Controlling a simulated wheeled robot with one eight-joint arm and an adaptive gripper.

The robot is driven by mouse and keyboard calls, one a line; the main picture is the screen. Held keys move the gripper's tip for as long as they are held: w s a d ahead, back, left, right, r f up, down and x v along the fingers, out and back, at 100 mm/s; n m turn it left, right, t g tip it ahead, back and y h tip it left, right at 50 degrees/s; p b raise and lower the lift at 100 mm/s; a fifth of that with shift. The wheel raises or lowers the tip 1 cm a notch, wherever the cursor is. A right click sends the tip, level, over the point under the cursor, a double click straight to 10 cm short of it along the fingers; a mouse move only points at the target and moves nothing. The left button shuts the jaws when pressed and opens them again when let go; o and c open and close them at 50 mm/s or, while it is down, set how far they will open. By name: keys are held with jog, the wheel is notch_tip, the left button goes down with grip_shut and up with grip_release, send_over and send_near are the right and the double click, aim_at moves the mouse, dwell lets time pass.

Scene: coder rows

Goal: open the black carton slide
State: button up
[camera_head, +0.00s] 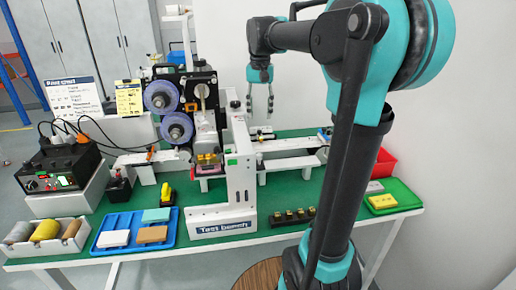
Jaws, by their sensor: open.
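My gripper (260,112) is open and empty, pointing down behind the bench's white upright frame. Below its fingertips, and apart from them, a small dark part (262,136) lies on the pale rail right of the machine. This may be the black carton slide, but it is too small to tell for sure or to see how far it is open. The coding machine (203,90), with two blue-rimmed reels, stands left of my gripper. The white frame hides part of the rail.
A blue tray (112,243) with blocks, a parts bin (74,246) and a black control box (60,168) are at left. A green tray (408,194) and red bin (386,160) are at right. My arm hides some bench.

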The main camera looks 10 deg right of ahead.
aim_at(259, 154)
notch_tip(259, 154, down, 17)
jog(key=shift+w+f, duration=0.1)
jog(key=shift+w, duration=0.05)
dwell(0.5)
grip_shut()
dwell(0.4)
